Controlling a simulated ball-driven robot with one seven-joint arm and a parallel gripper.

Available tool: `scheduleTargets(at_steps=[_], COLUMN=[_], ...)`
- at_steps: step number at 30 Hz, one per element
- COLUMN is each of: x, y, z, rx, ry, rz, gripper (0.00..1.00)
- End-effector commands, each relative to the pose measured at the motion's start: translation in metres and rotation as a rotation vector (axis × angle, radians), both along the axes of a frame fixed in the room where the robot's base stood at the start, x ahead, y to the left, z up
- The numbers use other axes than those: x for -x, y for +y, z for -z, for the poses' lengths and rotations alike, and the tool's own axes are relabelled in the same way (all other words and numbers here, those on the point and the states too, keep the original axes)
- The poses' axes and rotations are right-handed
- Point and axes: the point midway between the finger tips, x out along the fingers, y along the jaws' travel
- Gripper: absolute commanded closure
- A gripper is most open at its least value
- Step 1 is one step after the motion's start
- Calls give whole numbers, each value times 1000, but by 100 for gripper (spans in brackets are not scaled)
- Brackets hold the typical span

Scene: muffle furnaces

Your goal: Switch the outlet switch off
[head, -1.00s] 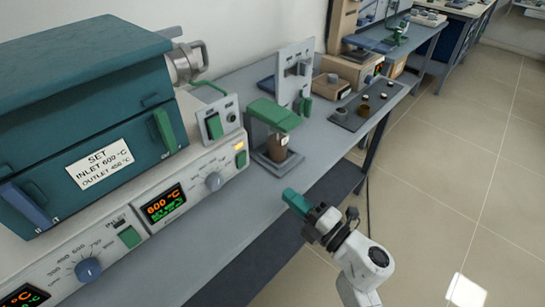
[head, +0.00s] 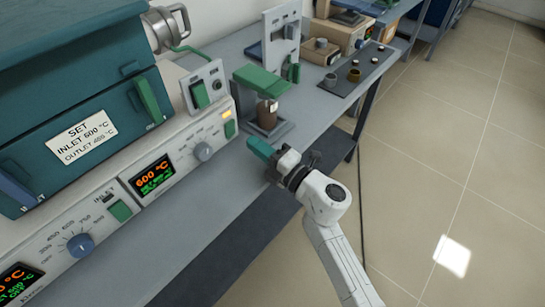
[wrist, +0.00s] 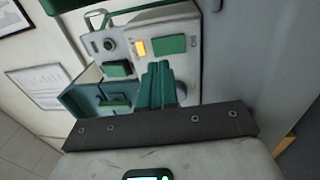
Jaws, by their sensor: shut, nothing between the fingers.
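The outlet switch (head: 231,128) is a green rocker at the right end of the furnace's lower control panel, beside the grey knob (head: 203,151). An amber lamp (head: 227,113) beside it is lit. In the wrist view the green switch (wrist: 168,45) and amber lamp (wrist: 140,48) show just beyond my fingertips. My gripper (head: 259,147) has teal fingers, shut and empty, in front of and to the right of the switch, apparently apart from it. It also shows in the wrist view (wrist: 158,68). The switch's exact tilt is too small to tell.
Another green switch (head: 200,95) sits on an upright plate above the panel. The inlet switch (head: 120,210) is farther left. A green-topped stand (head: 262,80) with a brown jar (head: 267,114) stands right of the panel, close behind my gripper. Open floor lies to the right.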

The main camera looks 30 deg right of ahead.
Motion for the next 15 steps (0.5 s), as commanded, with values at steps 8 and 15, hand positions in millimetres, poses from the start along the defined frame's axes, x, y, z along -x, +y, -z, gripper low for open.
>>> scheduleTargets(at_steps=[8, 15], x=[-42, -55], y=[14, 18], z=[-5, -7], rx=[0, 0], ry=[-1, 0], rz=[-1, 0], gripper=[100, 100])
